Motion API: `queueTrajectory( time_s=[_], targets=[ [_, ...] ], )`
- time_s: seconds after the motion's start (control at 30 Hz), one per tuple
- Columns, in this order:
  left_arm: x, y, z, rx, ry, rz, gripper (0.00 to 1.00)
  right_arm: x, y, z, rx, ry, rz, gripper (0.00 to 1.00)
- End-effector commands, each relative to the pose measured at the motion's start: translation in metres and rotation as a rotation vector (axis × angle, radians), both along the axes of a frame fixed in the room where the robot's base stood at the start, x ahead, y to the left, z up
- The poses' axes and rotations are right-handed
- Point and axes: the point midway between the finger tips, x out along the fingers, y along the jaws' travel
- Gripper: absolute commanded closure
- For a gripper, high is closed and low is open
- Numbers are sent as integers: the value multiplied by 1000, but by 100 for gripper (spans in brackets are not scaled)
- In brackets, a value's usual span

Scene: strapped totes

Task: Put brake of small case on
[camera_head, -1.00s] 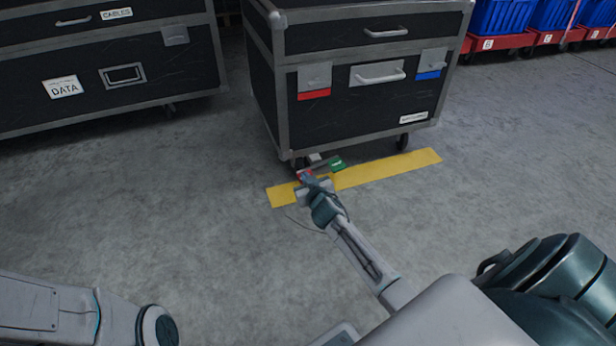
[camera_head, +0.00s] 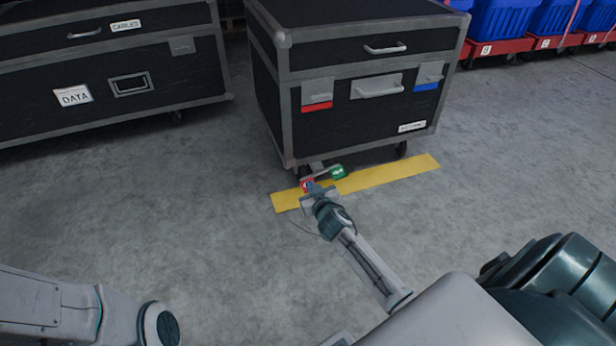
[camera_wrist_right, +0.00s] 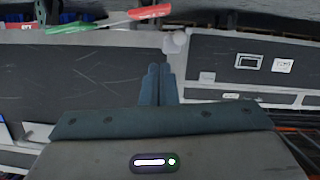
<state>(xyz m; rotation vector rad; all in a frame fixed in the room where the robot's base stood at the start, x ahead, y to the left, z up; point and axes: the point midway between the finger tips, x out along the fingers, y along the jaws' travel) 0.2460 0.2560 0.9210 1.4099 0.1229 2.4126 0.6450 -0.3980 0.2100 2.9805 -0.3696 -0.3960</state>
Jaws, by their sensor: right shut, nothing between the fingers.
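The small case (camera_head: 375,130) is a black, grey-edged case on casters, with a red-marked latch and a blue-marked latch on its front. Its brake bar low at the front left caster has a red end (camera_head: 307,185) and a green end (camera_head: 338,172). The red end (camera_wrist_right: 150,12) and green end (camera_wrist_right: 70,27) also show at the top of the right wrist view. My right gripper (camera_head: 312,188) is shut and empty, right by the red end; I cannot tell if it touches. Its closed fingers (camera_wrist_right: 157,85) show in the wrist view. My left gripper is out of view.
A yellow floor strip (camera_head: 390,174) runs under the case's front edge. A larger black case (camera_head: 110,75) labelled CABLES and DATA stands at left. Blue totes (camera_head: 497,18) on red dollies (camera_head: 492,46) stand at the back right. The grey floor in front is clear.

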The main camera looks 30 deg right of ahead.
Motion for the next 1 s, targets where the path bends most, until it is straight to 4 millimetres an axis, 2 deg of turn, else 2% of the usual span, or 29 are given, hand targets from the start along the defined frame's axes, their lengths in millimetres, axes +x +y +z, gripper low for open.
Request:
queueTrajectory(
  time_s=[0.1, 0.3, 0.9, 1.0],
  targets=[
    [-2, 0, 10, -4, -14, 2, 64, -22, 7, 8, 0, 0, 1, 100],
    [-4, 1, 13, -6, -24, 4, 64, -40, 12, 11, 1, -1, 1, 100],
    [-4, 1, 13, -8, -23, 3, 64, -43, 13, 11, 1, -1, 0, 100],
    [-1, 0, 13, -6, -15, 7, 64, -42, 16, 17, 2, -13, 10, 100]
  ],
)
